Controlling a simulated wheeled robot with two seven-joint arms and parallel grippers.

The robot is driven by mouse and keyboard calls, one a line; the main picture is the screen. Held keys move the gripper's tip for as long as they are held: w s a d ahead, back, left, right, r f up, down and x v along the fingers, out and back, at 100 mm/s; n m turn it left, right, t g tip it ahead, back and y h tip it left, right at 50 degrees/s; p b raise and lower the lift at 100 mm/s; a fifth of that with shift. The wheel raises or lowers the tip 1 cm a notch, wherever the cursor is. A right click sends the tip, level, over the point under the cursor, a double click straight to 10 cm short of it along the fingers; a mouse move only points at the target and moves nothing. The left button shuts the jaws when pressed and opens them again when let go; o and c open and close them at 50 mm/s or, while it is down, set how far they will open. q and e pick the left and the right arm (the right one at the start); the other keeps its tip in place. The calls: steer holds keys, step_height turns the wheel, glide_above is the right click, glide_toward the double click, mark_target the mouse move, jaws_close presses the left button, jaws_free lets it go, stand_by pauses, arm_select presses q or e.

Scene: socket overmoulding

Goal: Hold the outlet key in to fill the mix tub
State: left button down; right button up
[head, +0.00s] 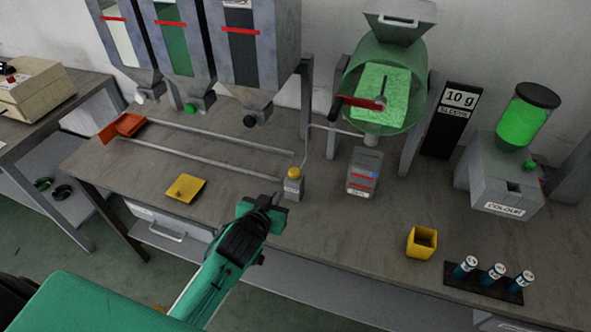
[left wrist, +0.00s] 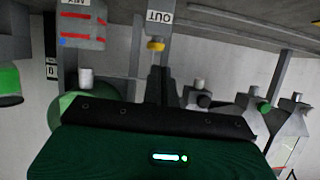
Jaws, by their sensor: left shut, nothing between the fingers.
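The outlet key (head: 294,173) is a yellow cap on a small grey post labelled OUT. It also shows in the left wrist view (left wrist: 156,45), upside down. My left gripper (head: 276,199) is shut and empty, just to the near left of the post. In the left wrist view its fingertips (left wrist: 161,72) show close to the yellow cap; I cannot tell whether they touch it. The mix tub (head: 363,175) is a grey, see-through box with red lines, under the spout of the green mixing drum (head: 402,100). The tub also shows in the left wrist view (left wrist: 82,25). My right gripper is out of view.
Three hoppers (head: 244,45) stand at the back left above two rails (head: 215,160). A yellow tray (head: 186,188), an orange scoop (head: 122,126), a yellow cup (head: 422,242), a vial rack (head: 484,285) and the colour dispenser (head: 500,180) stand on the bench. The front middle is clear.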

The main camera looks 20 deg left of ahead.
arm_select(q)
step_height(320, 180, up, 4)
steer(key=w+t, duration=0.1)
steer(key=p, duration=0.3)
glide_above(295, 173)
steer(key=s, duration=0.2)
steer(key=shift+w+a+f+t, duration=0.1)
steer(key=shift+f+t, duration=0.05)
steer(key=shift+f, duration=0.25)
steer(key=shift+w+a+f+t, duration=0.1)
steer(key=shift+f+t, duration=0.05)
steer(key=shift+f, duration=0.25)
step_height(295, 173, down, 4)
steer(key=shift+s+f, duration=0.1)
steer(key=shift+s, duration=0.05)
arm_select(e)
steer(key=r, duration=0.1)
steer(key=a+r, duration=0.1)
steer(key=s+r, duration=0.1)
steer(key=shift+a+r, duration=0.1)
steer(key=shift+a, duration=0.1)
arm_select(q)
steer(key=shift+f, duration=0.1)
